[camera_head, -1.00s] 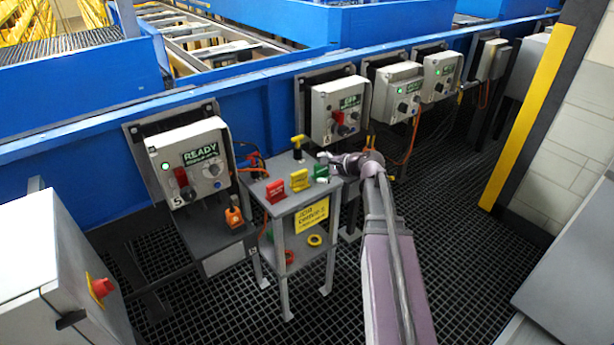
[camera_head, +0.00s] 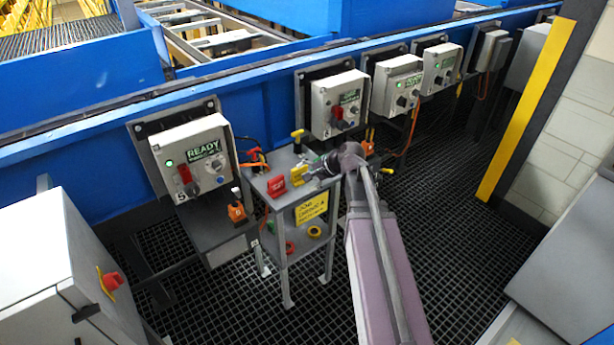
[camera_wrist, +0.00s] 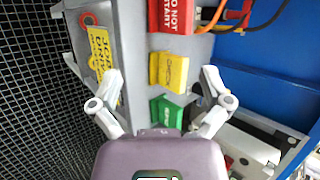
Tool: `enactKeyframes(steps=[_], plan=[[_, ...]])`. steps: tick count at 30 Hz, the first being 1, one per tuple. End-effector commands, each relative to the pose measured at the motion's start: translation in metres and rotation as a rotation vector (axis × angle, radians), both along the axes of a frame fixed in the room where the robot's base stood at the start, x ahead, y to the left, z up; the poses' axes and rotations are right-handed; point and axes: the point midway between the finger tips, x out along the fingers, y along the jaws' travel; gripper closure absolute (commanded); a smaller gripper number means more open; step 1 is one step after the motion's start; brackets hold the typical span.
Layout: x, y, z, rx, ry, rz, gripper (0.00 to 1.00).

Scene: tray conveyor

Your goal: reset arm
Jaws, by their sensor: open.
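My gripper (camera_head: 313,171) is at the upper right of a small grey stand (camera_head: 283,217), over its top. In the wrist view my gripper (camera_wrist: 162,82) has its two fingers spread wide with nothing held. A green block (camera_wrist: 166,112) lies between the fingers near the palm, and I cannot tell whether anything touches it. A yellow block (camera_wrist: 168,70) is just beyond it, and a red block (camera_wrist: 172,15) with white lettering is farther out. In the head view the red block (camera_head: 277,186) and yellow block (camera_head: 299,175) stand on the stand; the green one is hidden by my gripper.
A control box marked READY (camera_head: 193,157) and other boxes (camera_head: 340,103) line the blue conveyor wall (camera_head: 80,145). A white cabinet (camera_head: 60,270) stands at left, a yellow-and-black post (camera_head: 530,110) at right. The dark grating floor (camera_head: 460,200) is open right of my arm.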

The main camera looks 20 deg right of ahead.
Motion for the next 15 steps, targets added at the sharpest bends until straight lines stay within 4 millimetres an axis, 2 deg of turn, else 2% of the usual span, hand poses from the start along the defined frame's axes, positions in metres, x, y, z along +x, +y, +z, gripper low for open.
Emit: enactKeyframes(steps=[10,15], plan=[[0.000,0.000,0.000,-0.002,0.000,0.002,0.02],[-0.011,0.009,-0.006,-0.055,0.007,0.057,0.02]])
